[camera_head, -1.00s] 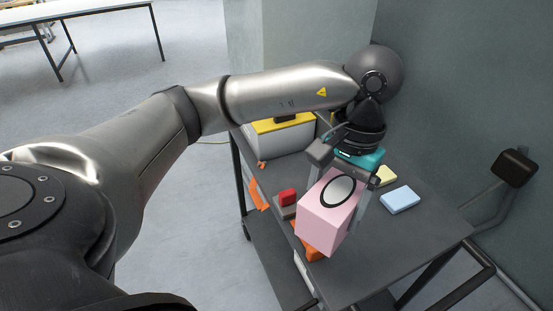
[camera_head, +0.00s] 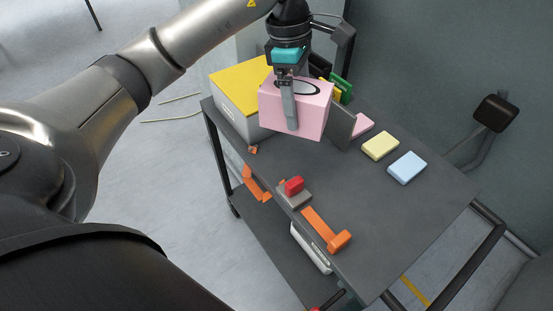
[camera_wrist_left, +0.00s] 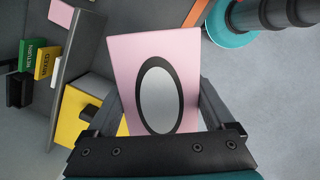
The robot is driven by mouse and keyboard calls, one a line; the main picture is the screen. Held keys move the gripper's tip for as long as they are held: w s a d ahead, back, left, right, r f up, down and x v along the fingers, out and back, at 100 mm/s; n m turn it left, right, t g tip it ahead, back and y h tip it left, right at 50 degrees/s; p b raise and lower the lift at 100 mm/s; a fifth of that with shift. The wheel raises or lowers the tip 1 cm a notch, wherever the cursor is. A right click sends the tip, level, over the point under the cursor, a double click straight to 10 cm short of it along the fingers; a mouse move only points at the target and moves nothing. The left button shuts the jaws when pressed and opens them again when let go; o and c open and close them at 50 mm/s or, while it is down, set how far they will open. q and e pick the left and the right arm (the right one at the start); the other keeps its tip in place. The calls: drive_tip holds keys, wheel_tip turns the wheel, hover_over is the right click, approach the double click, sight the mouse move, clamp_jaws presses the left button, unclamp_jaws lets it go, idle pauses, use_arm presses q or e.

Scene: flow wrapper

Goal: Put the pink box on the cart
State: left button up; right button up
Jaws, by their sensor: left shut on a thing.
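The pink box (camera_head: 306,118) has a grey oval with a black rim on one face. My left gripper (camera_head: 290,112) is shut on it, with one finger across its near side, and holds it over the back part of the dark grey cart (camera_head: 350,215). In the left wrist view the pink box (camera_wrist_left: 187,65) sits between the two fingers, its oval face toward the camera. Whether its underside touches the cart top cannot be told. My right gripper is not in view.
A yellow-topped box (camera_head: 240,88) stands left of the pink box, and an upright grey panel (camera_head: 341,127) to its right. Yellow (camera_head: 380,146) and blue (camera_head: 407,168) pads lie further right. An orange-handled tool (camera_head: 328,233) and a red-topped block (camera_head: 294,188) lie in front. The cart's middle is clear.

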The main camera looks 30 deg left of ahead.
use_arm(q)
drive_tip(key=w+a+n+t+y, duration=0.1)
drive_tip(key=w+a+n, duration=0.35)
drive_tip(key=n, duration=0.85)
drive_tip(key=n+b, duration=0.3)
hover_over(279, 157)
wheel_tip(279, 157, down, 15)
drive_tip(key=shift+s+f+y, duration=0.4)
drive_tip(key=shift+s, duration=0.05)
wheel_tip(279, 157, down, 4)
drive_tip(key=shift+r+b, duration=0.2)
drive_tip(key=shift+b, duration=0.3)
drive_tip(key=shift+f, duration=0.2)
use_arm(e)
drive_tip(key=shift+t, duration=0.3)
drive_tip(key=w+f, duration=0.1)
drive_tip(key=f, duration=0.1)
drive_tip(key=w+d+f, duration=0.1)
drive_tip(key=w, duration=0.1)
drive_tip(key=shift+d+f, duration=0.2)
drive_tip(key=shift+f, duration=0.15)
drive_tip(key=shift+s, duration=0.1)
